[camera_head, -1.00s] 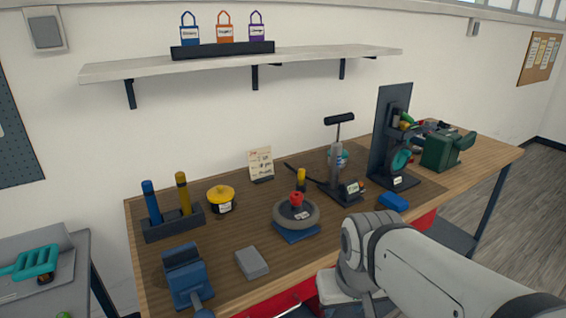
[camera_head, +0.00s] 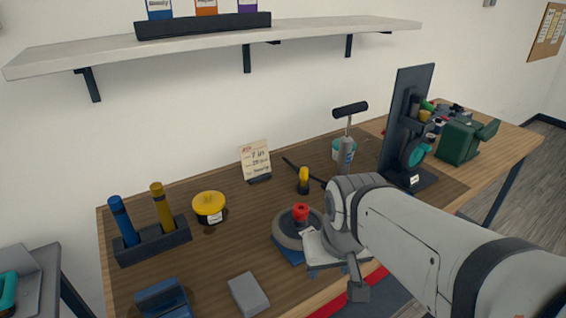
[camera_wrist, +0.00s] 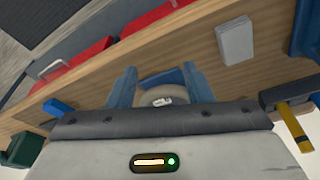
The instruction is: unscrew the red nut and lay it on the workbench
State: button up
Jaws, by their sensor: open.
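The red nut (camera_head: 300,211) sits on top of a grey wheel (camera_head: 287,232), which rests on a blue base on the workbench (camera_head: 226,265). My gripper, at the end of my arm in the head view, is just right of the wheel and partly covers it. In the wrist view my gripper (camera_wrist: 157,78) has its two blue fingers apart. Part of the wheel (camera_wrist: 158,95) shows between them, with a small white label. The red nut is hidden in the wrist view.
A yellow-lidded pot (camera_head: 209,205), a yellow-topped tool (camera_head: 303,180), a blue vise (camera_head: 162,300) and a grey block (camera_head: 249,294) stand around the wheel. A pump (camera_head: 346,150) and dark upright stand (camera_head: 405,125) are behind to the right. Bare bench lies left of the wheel.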

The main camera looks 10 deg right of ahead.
jog(key=o, duration=0.3)
jog(key=shift+t, duration=0.3)
jog(key=w+r, duration=0.1)
jog(key=w, duration=0.1)
jog(key=w+p, duration=0.1)
jog(key=w, duration=0.2)
jog(key=w+r+p, duration=0.1)
jog(key=w, duration=0.1)
jog(key=shift+w+a+r, duration=0.25)
jog(key=shift+w+r, duration=0.05)
jog(key=shift+w, duration=0.1)
jog(key=t+p, duration=0.1)
jog(key=p, duration=0.1)
send_near(301, 211)
jog(key=f, duration=0.1)
jog(key=x, duration=0.4)
jog(key=w+x, duration=0.1)
jog(key=x, duration=0.3)
jog(key=shift+d+p, duration=0.1)
jog(key=shift+p, duration=0.3)
jog(key=shift+c, duration=0.3)
